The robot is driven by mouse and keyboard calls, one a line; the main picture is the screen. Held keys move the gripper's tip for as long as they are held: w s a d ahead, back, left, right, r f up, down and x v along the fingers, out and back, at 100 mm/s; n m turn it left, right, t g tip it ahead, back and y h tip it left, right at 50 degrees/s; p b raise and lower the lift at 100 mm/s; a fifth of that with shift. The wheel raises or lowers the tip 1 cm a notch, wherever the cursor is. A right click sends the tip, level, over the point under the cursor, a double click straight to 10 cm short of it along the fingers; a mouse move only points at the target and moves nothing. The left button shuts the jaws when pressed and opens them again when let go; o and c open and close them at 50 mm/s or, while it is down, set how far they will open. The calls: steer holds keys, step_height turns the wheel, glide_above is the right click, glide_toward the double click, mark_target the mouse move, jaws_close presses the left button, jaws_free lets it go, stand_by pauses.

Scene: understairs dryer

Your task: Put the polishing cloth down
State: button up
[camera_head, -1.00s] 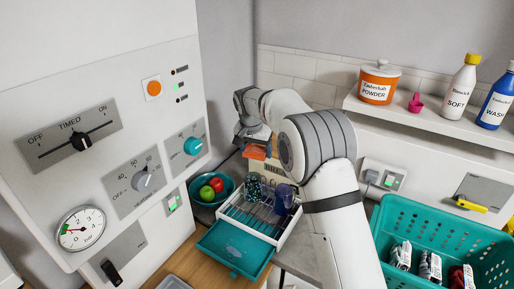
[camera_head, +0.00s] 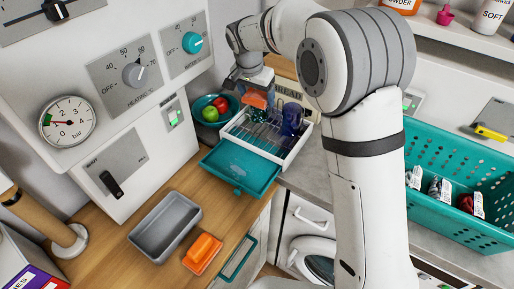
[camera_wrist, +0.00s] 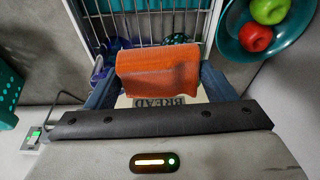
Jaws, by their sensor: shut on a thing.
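The orange polishing cloth (camera_head: 257,100) hangs folded between the fingers of my gripper (camera_head: 254,88). In the wrist view the cloth (camera_wrist: 157,72) fills the space between the two blue-grey fingers, and my gripper (camera_wrist: 158,88) is shut on it. The cloth is in front of the bread bin (camera_head: 290,92) and over the back left of the white dish rack (camera_head: 284,158) in the head view. I cannot tell how high above the rack it is.
A teal bowl with red and green apples (camera_head: 207,122) stands left of the rack. A dark blue cup (camera_head: 292,119) stands in the rack. A teal tray (camera_head: 238,168) lies before it.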

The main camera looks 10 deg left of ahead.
mark_target(257, 140)
steer(key=shift+m, duration=0.3)
steer(key=shift+s+d+f+b, duration=0.15)
steer(key=shift+s+f, duration=0.55)
steer(key=shift+f, duration=1.4)
steer(key=shift+s+d+f+b, duration=0.1)
steer(key=shift+s+f, duration=0.55)
steer(key=shift+f, duration=1.5)
steer(key=shift+s+d+f+b, duration=0.15)
steer(key=shift+s+f, duration=0.55)
steer(key=shift+f, duration=1.4)
steer(key=o, duration=1)
steer(key=shift+c, duration=0.2)
steer(key=shift+r, duration=0.1)
